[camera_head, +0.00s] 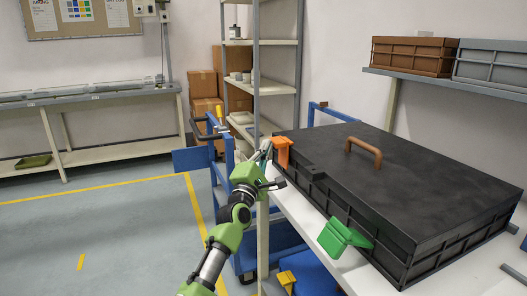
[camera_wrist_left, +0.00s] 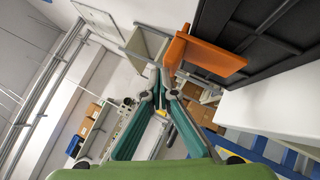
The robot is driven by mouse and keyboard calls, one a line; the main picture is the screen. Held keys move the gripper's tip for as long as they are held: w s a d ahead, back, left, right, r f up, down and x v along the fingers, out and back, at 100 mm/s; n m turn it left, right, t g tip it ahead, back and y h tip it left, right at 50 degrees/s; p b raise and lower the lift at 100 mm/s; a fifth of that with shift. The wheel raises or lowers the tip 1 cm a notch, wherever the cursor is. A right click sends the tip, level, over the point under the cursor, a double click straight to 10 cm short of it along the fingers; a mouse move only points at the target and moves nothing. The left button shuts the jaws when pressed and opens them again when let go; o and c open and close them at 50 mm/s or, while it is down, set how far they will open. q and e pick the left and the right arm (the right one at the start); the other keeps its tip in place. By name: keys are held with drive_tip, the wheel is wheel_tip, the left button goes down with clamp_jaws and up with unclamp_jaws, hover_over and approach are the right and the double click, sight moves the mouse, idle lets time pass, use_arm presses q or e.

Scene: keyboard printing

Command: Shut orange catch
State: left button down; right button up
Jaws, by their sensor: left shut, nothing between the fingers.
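The orange catch (camera_head: 283,152) is on the near side of a large black case (camera_head: 400,185), close to its far left corner. In the left wrist view the orange catch (camera_wrist_left: 212,56) stands out from the dark case wall as a flat plate with a bent end. My left gripper (camera_head: 266,147) is just left of the orange catch. Its green fingers (camera_wrist_left: 160,84) are shut with nothing between them, and they look apart from the catch. Whether they touch it is hard to tell in the head view. My right gripper is not in view.
A green catch (camera_head: 340,238) sticks out from the same side of the case, nearer to me. The case lid is down and has a brown handle (camera_head: 363,151). A blue cart (camera_head: 222,187) stands left of the white table (camera_head: 298,208). Grey shelves (camera_head: 277,90) stand behind.

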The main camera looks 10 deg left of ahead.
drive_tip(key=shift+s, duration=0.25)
